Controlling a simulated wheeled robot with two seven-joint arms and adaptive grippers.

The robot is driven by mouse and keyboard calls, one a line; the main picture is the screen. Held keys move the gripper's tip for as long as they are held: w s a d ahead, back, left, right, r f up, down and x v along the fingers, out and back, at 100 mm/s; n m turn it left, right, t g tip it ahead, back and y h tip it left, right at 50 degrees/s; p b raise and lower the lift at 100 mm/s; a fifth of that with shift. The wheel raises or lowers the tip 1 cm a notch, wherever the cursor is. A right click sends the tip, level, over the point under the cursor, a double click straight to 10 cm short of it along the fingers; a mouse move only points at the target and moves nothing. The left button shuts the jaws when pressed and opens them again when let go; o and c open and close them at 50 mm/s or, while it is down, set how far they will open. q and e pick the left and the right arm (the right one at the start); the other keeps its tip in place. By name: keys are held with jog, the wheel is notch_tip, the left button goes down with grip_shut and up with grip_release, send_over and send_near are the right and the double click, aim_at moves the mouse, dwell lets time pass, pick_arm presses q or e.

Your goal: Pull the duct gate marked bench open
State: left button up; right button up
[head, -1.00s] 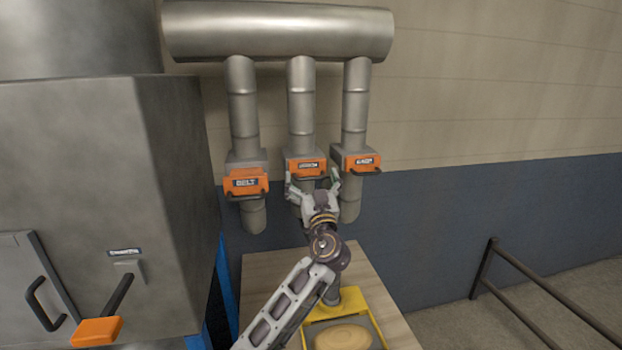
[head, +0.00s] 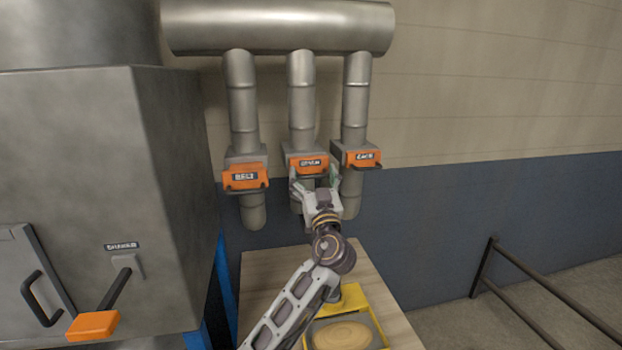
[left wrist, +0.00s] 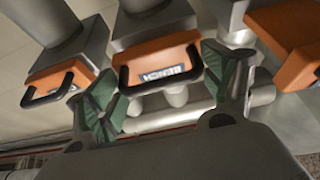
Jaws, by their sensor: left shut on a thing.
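The bench gate (head: 305,160) is the middle of three orange-fronted duct gates; its label reads clearest in the left wrist view (left wrist: 150,53). Its black handle (left wrist: 188,83) stands out from the orange front. My left gripper (head: 314,184) is at this gate from below. Its green fingertips (left wrist: 160,85) lie at the two sides of the handle and are shut on it. The gripper hides part of the handle and the pipe below in the head view. My right gripper is not in view.
Similar gates hang close at left (head: 245,176) and right (head: 356,157). A large grey cabinet (head: 150,180) with an orange-ended lever (head: 93,326) fills the left. Below are a wooden top (head: 378,274) and a yellow-framed tray (head: 350,298). A dark railing (head: 540,284) stands right.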

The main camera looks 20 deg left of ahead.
pick_arm(q)
jog(key=s+d+b, duration=0.3)
jog(key=s, duration=0.2)
jog(key=shift+d+b, duration=0.3)
jog(key=shift+b, duration=0.1)
jog(key=shift+s, duration=0.1)
jog(key=o, duration=1.1)
jog(key=shift+o, duration=1.3)
jog(key=shift+s+d, duration=0.1)
jog(key=shift+s, duration=0.1)
